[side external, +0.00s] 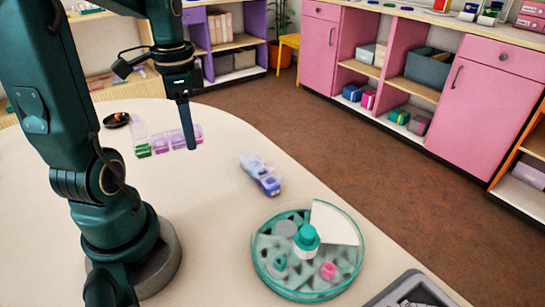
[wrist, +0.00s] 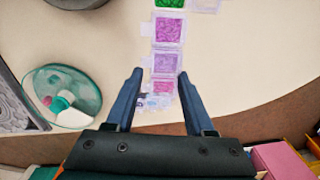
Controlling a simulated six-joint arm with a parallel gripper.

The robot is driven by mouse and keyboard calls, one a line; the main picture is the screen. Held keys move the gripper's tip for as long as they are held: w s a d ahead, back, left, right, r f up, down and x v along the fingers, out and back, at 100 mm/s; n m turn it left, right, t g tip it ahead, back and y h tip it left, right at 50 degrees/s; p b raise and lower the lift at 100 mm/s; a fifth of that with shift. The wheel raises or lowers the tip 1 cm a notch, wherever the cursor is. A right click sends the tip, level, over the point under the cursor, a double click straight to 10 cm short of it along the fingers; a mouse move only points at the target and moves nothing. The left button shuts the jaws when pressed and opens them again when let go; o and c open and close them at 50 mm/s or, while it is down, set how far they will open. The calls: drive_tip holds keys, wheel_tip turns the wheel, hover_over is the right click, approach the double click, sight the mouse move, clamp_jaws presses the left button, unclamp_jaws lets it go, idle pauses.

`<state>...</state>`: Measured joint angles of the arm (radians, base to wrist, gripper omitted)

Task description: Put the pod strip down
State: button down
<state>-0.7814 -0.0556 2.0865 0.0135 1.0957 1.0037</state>
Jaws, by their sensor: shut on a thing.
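The pod strip (side external: 163,143) is a row of clear-lidded pods with green, purple and pink contents. It shows in the side external view at the back left of the pale table, and in the wrist view (wrist: 167,30) it runs from the top down between the fingers. My gripper (side external: 188,146) points down at the strip's right-hand part in the side view; it also shows in the wrist view (wrist: 160,74). It is shut on the strip, one finger at each side. Whether the strip touches the table is hard to tell.
A blue and lilac pod strip (side external: 260,174) lies on the table (side external: 215,215) to the right. A grey tray (side external: 385,297) stands at the front edge. Table between strips is clear.

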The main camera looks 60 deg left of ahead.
sight(169, 132)
drive_tip(key=s+a+n, duration=0.2)
drive_tip(key=s, duration=0.1)
drive_tip(key=shift+f, duration=0.15)
drive_tip(key=w+d+f, duration=0.3)
drive_tip(key=w+d, duration=0.1)
drive_tip(key=w+d+f, duration=0.3)
drive_tip(key=d+f, duration=0.1)
drive_tip(key=shift+w, duration=0.4)
drive_tip(key=shift+f, duration=1.95)
drive_tip(key=shift+f, duration=0.1)
drive_tip(key=shift+c, duration=1.3)
unclamp_jaws()
wheel_tip(169, 132, up, 11)
drive_tip(key=s+d+r+t, duration=0.3)
drive_tip(key=s+d+t, duration=0.2)
drive_tip(key=d, duration=0.4)
drive_tip(key=shift+s+d+r+n+t, duration=0.15)
drive_tip(key=shift+s+r+n+t, duration=0.15)
drive_tip(key=shift+s+r, duration=0.05)
